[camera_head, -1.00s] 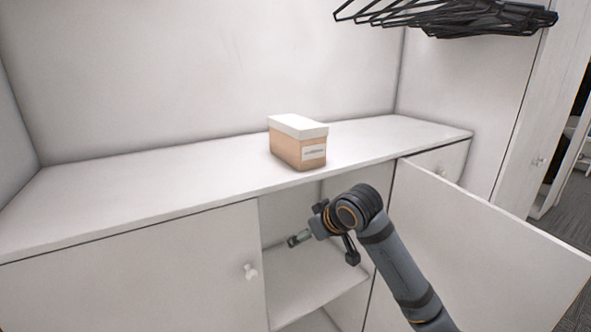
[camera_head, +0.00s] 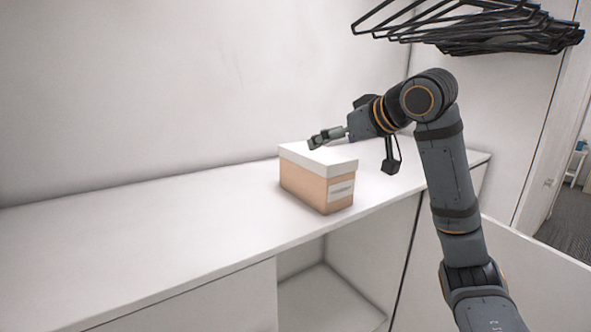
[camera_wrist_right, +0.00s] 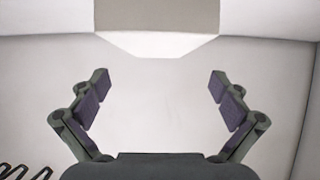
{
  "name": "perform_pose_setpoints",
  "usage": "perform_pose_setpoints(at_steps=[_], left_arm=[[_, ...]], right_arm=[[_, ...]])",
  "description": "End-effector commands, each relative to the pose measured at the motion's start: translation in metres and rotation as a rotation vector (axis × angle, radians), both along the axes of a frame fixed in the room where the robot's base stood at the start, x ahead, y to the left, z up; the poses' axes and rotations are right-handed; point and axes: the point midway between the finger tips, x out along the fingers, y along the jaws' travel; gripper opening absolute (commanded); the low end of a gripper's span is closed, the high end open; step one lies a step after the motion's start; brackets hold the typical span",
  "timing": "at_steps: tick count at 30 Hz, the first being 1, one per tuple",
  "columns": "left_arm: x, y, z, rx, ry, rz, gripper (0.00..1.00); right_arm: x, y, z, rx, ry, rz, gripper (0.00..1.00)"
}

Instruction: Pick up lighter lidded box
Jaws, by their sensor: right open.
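A tan box with a white lid (camera_head: 312,182) and a white label on its end stands upright on the white cabinet top. My right gripper (camera_head: 318,139) is at the height of the lid, behind its far side or just above it; the exact gap is hard to tell. In the right wrist view the gripper (camera_wrist_right: 158,92) is open with nothing between its fingers. A pale block, likely the box lid (camera_wrist_right: 157,22), shows at the top of that view, beyond the fingertips. Only one lidded box is in view. My left gripper is not in view.
The white cabinet top (camera_head: 150,245) is clear to the left of the box. An open compartment (camera_head: 325,300) lies below it, with an open door (camera_head: 535,270) at the right. Black hangers (camera_head: 470,28) hang at the upper right, above my right arm.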

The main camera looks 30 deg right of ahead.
Motion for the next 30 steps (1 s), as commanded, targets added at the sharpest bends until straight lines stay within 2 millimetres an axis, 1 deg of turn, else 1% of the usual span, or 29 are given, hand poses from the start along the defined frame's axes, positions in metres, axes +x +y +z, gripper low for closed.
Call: perform_pose_setpoints(at_steps=[2, 4, 5, 9, 12, 13, 14, 16, 17, 19, 21, 23, 26, 30], left_arm=[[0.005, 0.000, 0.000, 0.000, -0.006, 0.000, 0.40], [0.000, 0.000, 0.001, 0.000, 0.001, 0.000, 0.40], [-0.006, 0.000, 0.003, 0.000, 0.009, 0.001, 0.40], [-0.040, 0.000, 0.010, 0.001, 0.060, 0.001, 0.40], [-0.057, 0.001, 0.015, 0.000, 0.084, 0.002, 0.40], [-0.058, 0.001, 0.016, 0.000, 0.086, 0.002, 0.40], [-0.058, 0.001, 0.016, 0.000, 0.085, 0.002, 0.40], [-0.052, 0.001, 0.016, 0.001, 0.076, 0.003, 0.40], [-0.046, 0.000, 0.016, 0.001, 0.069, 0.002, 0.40], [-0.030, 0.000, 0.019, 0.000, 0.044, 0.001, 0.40], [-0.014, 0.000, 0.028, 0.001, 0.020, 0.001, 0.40], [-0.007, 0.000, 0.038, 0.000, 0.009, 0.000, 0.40], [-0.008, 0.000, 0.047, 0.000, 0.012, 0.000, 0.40], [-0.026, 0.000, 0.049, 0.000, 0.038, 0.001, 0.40]], right_arm=[[-0.001, 0.000, 0.001, 0.000, -0.001, -0.001, 1.00], [0.001, 0.000, 0.000, 0.000, 0.000, -0.001, 1.00], [0.004, 0.000, -0.001, 0.001, 0.000, 0.000, 1.00], [0.025, 0.002, -0.012, 0.000, 0.004, 0.001, 1.00], [0.039, 0.003, -0.020, 0.002, 0.002, 0.001, 1.00], [0.041, 0.003, -0.021, 0.000, 0.001, 0.001, 1.00], [0.043, 0.003, -0.023, 0.000, 0.000, 0.000, 1.00], [0.046, 0.003, -0.025, 0.000, 0.000, -0.001, 1.00], [0.046, 0.003, -0.026, 0.000, 0.000, -0.001, 1.00], [0.048, 0.003, -0.027, -0.001, 0.001, -0.001, 1.00], [0.055, 0.003, -0.029, 0.001, 0.003, 0.000, 1.00], [0.064, 0.003, -0.034, 0.001, 0.004, 0.000, 1.00], [0.079, 0.004, -0.043, 0.003, 0.002, 0.002, 1.00], [0.089, 0.004, -0.052, 0.000, 0.000, 0.001, 1.00]])
